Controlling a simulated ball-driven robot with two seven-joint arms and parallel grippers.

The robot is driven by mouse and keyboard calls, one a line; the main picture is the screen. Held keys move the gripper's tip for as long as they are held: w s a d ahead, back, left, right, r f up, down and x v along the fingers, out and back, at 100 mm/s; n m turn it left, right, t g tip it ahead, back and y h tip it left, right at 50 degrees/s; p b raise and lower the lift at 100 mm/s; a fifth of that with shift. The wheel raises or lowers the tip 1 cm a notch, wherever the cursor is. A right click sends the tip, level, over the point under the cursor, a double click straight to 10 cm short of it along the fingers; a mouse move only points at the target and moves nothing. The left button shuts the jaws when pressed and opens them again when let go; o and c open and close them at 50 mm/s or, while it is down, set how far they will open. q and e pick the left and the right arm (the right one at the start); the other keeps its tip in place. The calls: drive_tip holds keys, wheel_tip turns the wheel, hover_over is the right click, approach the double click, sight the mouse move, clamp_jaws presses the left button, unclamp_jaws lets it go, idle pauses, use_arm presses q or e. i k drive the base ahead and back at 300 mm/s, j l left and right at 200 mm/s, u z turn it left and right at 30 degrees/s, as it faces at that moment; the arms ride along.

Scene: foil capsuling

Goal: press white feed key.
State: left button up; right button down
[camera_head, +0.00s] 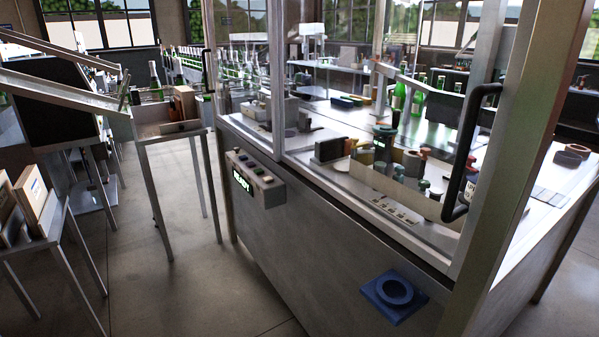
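A grey control box (270,194) is fixed to the front of the machine cabinet, left of the picture's middle. A row of several small keys lies along its sloped top. One key (268,180) near the right end of the row looks pale, but the keys are too small to be sure which is white. A lit green display (241,181) on the box's front seems to read READY. Neither of my grippers shows in this view, and nothing touches the box.
The machine cabinet (320,235) has a glazed frame, a black door handle (470,150) and a blue ring fixture (394,292) low on its front. Green bottles (399,97) stand inside. A metal side table (170,135) stands left. Open floor (195,265) lies before the box.

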sight(268, 178)
drive_tip(key=i+j+z, duration=0.1)
drive_tip(key=i+j, duration=0.15)
drive_tip(key=i+j+z, duration=0.1)
drive_tip(key=i+j, duration=0.15)
drive_tip(key=j, duration=0.15)
drive_tip(key=i+j, duration=0.2)
drive_tip(key=j, duration=0.15)
drive_tip(key=i+j+z, duration=0.25)
drive_tip(key=i+j, duration=0.2)
drive_tip(key=j, duration=0.3)
drive_tip(key=i+j, duration=0.15)
drive_tip(key=j, duration=0.15)
drive_tip(key=i+j, duration=0.15)
drive_tip(key=j, duration=0.15)
drive_tip(key=i+j, duration=0.2)
drive_tip(key=j, duration=0.1)
